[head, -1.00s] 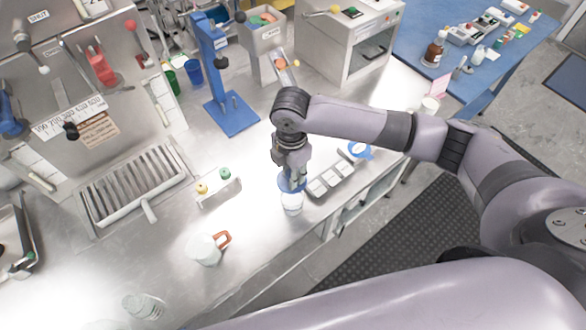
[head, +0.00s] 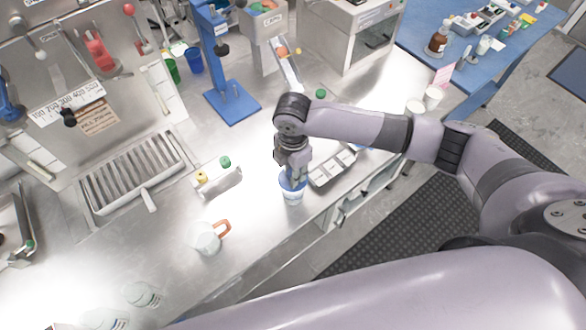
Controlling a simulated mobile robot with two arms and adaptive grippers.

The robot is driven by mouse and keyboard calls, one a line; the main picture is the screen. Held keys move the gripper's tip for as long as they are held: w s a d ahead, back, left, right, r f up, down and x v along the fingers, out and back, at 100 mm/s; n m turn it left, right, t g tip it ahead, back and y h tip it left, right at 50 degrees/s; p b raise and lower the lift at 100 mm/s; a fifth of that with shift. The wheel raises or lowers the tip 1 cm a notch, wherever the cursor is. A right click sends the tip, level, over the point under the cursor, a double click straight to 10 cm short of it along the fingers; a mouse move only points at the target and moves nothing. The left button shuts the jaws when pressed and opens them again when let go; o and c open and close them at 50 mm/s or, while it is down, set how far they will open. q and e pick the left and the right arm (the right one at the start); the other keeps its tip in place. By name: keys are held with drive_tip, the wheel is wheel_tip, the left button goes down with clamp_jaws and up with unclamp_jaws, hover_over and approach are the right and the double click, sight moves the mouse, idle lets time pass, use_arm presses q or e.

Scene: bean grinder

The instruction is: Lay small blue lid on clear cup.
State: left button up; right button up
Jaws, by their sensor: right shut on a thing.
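The clear cup (head: 293,198) stands upright near the front edge of the metal counter. The small blue lid (head: 287,184) is at the cup's top, level or nearly so. I cannot tell whether it rests fully on the rim. My right gripper (head: 294,177) points down over the cup and is shut on the blue lid; its fingers are partly hidden by the wrist. My left gripper is not in the head view.
A segmented metal tray (head: 333,167) lies just right of the cup. A small rack with yellow and green knobs (head: 219,181) stands to the left. A white mug with orange handle (head: 207,238) is at lower left. A blue stand (head: 233,102) is behind.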

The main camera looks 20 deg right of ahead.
drive_tip(key=shift+p, duration=0.45)
idle(0.3)
drive_tip(key=shift+f+p, duration=0.3)
drive_tip(key=shift+f, duration=1.05)
idle(1.8)
drive_tip(key=shift+p, duration=0.3)
idle(0.5)
drive_tip(key=o, duration=1)
drive_tip(key=shift+c, duration=0.2)
drive_tip(key=shift+o, duration=0.6)
drive_tip(key=o, duration=0.5)
drive_tip(key=shift+c, duration=0.2)
